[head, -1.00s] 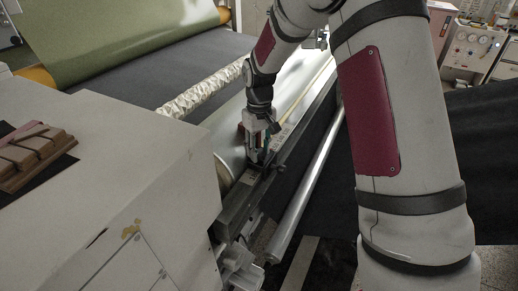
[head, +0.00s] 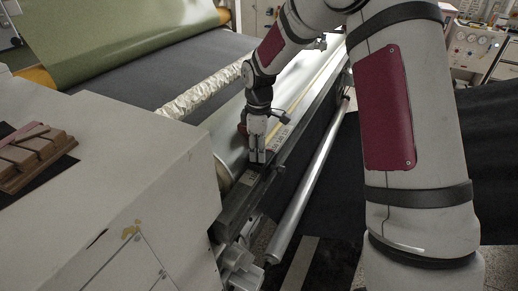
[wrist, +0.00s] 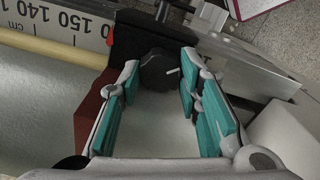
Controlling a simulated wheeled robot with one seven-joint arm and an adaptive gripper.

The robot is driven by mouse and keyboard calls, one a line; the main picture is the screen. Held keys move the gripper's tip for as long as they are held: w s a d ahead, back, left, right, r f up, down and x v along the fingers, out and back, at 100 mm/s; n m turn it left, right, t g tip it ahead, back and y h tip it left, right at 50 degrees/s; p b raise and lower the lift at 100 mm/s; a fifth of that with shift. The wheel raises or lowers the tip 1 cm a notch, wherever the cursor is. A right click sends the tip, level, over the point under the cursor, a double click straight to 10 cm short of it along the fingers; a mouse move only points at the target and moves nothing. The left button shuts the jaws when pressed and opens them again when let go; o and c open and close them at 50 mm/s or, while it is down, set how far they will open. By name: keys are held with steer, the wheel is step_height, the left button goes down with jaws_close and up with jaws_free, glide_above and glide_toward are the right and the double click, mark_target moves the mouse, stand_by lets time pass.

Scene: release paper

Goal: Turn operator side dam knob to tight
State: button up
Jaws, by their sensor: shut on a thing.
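The side dam knob (wrist: 157,72) is a dark, round knob with a small pale pin or mark beside it, in front of a black block (wrist: 138,32) in the wrist view. My gripper (wrist: 159,76) has its teal-padded fingers on either side of the knob and is shut on it. In the head view my gripper (head: 257,159) points down at the near end of the long metal rail (head: 238,200). The knob is too small and covered there to make out. I cannot read a tight or loose mark.
A red-brown block (wrist: 90,112) sits close to the left finger in the wrist view. A ruler scale (wrist: 65,20) runs at the upper left. A shiny roller (head: 228,130) lies left of the rail, with a white machine housing (head: 130,170) in front.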

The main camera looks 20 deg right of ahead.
steer(key=shift+n, duration=0.6)
steer(key=o, duration=1.1)
steer(key=shift+o, duration=0.2)
